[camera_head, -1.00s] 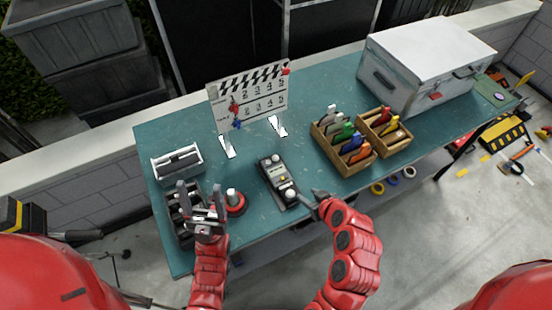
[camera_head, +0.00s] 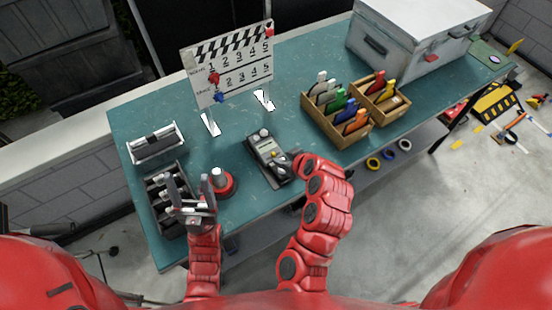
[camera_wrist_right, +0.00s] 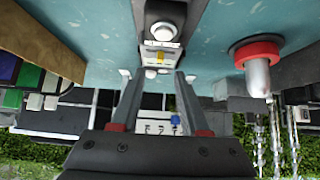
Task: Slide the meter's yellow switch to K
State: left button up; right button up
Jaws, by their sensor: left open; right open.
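The dark grey meter (camera_head: 258,143) lies on the teal table, with pale round knobs and a small screen. A small yellow part, likely its switch (camera_head: 275,154), shows on its face; the letter markings are too small to read. My right gripper (camera_head: 291,157) is at the meter's right side, its fingertips largely hidden in the head view. In the right wrist view its two fingers (camera_wrist_right: 157,78) are apart, with the meter (camera_wrist_right: 150,45) and a yellow spot (camera_wrist_right: 161,56) between and beyond them. My left gripper (camera_head: 190,188) is open and empty above the dark divided tray.
A silver post on a red base (camera_head: 227,184) stands between the left gripper and the meter.

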aim_at(274, 154)
jog(key=shift+p+x, duration=0.85)
jog(key=shift+x, duration=2.55)
grip_shut()
